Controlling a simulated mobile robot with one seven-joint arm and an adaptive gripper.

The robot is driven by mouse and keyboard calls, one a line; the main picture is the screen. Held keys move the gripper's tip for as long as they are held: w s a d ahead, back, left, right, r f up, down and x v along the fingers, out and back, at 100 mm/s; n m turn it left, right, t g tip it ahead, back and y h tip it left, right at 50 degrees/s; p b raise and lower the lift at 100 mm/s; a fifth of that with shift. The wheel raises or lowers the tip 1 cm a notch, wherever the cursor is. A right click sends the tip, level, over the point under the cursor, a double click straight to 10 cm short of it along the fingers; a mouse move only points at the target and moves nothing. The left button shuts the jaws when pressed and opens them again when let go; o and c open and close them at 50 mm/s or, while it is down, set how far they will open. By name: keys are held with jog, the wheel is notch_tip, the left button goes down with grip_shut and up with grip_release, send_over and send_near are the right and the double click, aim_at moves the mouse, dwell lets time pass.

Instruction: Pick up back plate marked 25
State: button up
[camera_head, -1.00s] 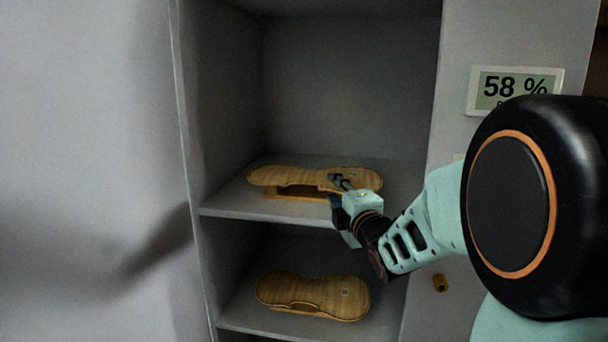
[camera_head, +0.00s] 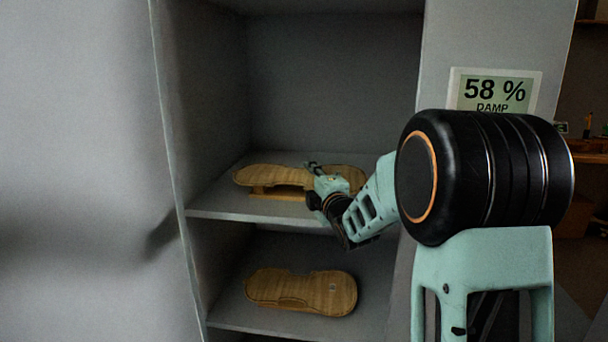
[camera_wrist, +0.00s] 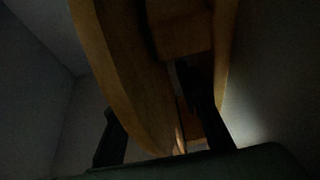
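A violin-shaped wooden plate (camera_head: 262,174) lies on a wooden support (camera_head: 280,193) on the upper shelf. A second plate (camera_head: 290,287) lies on the lower shelf, with a small mark near its right end too small to read. No 25 can be made out. My gripper (camera_head: 313,168) is at the right half of the upper plate and hides part of it. In the dark wrist view, the plate (camera_wrist: 125,75) passes between my gripper's fingers (camera_wrist: 155,125). They stand apart, one on each side of it; the left finger shows a gap, and contact on the right cannot be told.
The cabinet's left wall (camera_head: 205,90) and the upper shelf (camera_head: 225,207) enclose the upper plate. A humidity display (camera_head: 494,91) reading 58 % DAMP is on the panel at right. Space above the upper plate is clear.

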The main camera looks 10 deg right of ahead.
jog(key=shift+c, duration=0.3)
grip_shut()
